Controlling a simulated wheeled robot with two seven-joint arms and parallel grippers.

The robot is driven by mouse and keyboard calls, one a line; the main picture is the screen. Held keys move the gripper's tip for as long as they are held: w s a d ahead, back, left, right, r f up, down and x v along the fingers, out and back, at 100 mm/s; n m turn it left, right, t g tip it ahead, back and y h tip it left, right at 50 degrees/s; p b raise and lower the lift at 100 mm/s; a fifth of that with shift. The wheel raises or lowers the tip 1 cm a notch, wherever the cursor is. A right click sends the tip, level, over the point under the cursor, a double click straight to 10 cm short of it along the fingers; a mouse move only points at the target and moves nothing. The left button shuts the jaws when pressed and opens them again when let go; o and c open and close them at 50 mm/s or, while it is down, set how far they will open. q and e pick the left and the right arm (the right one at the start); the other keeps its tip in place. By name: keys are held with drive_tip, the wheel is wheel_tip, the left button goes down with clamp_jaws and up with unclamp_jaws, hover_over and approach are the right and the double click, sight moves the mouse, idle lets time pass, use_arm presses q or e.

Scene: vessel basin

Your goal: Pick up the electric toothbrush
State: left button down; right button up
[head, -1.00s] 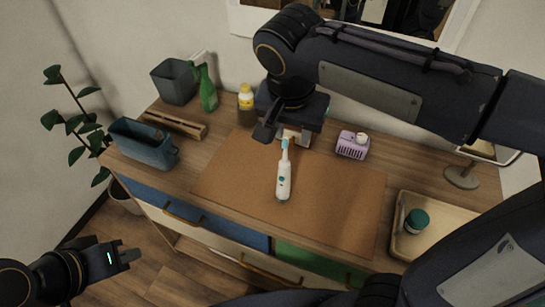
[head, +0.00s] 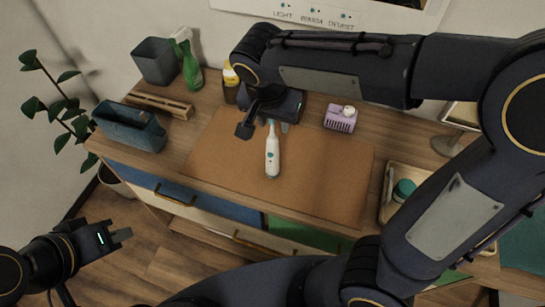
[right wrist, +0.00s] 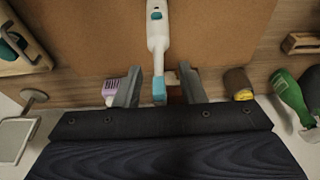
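The electric toothbrush (head: 272,158) lies on a brown mat (head: 320,180) on the wooden cabinet top. It is white with a teal button and teal head. My right gripper (head: 270,124) is over the head end. In the right wrist view the toothbrush (right wrist: 158,35) has its head between the two open fingers of the right gripper (right wrist: 159,88), with a gap on each side. I cannot tell the height between them. My left gripper (head: 124,233) is empty, low at the left, away from the cabinet, with its fingers apart.
Behind the mat are a green spray bottle (head: 190,65), a yellow-capped bottle (head: 230,82) and a lilac soap dish (head: 341,119). A blue-grey bin (head: 130,127) stands left. A tray (head: 386,208) with a teal-lidded jar (head: 403,190) is right. The front mat is clear.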

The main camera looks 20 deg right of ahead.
drive_tip(key=shift+c, duration=0.5)
clamp_jaws()
drive_tip(key=shift+r, duration=0.1)
